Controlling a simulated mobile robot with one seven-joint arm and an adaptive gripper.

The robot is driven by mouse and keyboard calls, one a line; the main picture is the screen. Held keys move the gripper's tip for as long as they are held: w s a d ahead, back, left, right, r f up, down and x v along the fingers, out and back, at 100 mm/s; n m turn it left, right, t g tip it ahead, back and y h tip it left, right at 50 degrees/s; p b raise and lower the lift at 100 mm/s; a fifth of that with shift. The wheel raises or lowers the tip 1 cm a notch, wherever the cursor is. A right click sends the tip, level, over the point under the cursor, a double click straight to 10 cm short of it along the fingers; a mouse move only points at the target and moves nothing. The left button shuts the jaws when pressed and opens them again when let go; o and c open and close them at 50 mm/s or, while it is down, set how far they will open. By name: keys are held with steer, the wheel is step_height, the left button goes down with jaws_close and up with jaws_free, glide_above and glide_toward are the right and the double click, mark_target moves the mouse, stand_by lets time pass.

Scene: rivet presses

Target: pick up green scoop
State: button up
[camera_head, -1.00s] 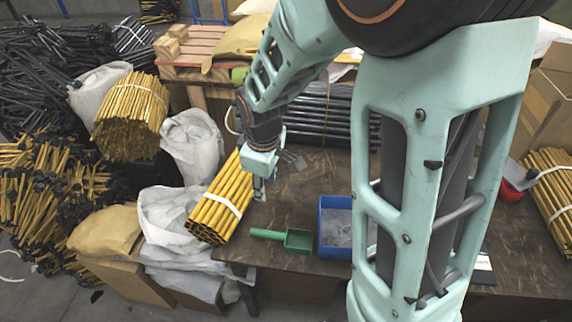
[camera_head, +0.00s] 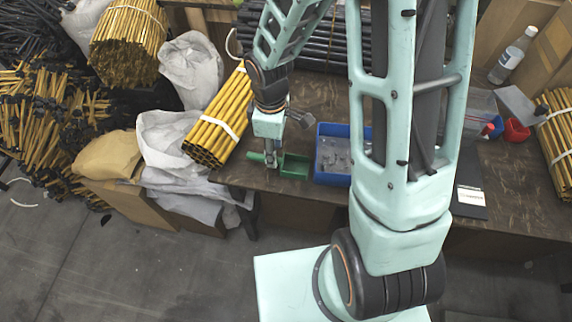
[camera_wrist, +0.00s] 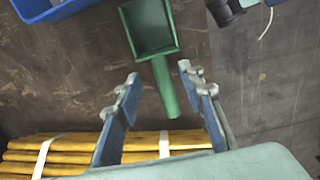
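The green scoop (camera_head: 292,167) lies on the dark brown table near its front edge, just left of a blue bin. In the wrist view the scoop (camera_wrist: 151,28) has its pan at the top and its handle (camera_wrist: 166,88) pointing down between my fingers. My gripper (camera_head: 270,160) is at the handle in the head view. In the wrist view my gripper (camera_wrist: 158,80) is open, with one finger on each side of the handle and clear gaps. Whether the fingertips are level with the handle is hard to tell.
The blue bin (camera_head: 331,176) with small parts stands right of the scoop. A strapped bundle of yellow tubes (camera_head: 207,141) lies to the left. Red cups (camera_head: 516,130), a bottle (camera_head: 512,55) and another yellow bundle (camera_head: 558,137) are at the right. The table between is mostly bare.

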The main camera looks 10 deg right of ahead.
mark_target(278, 162)
step_height(278, 162, down, 4)
steer(key=shift+s+r, duration=0.1)
steer(key=shift+r, duration=0.1)
jaws_close()
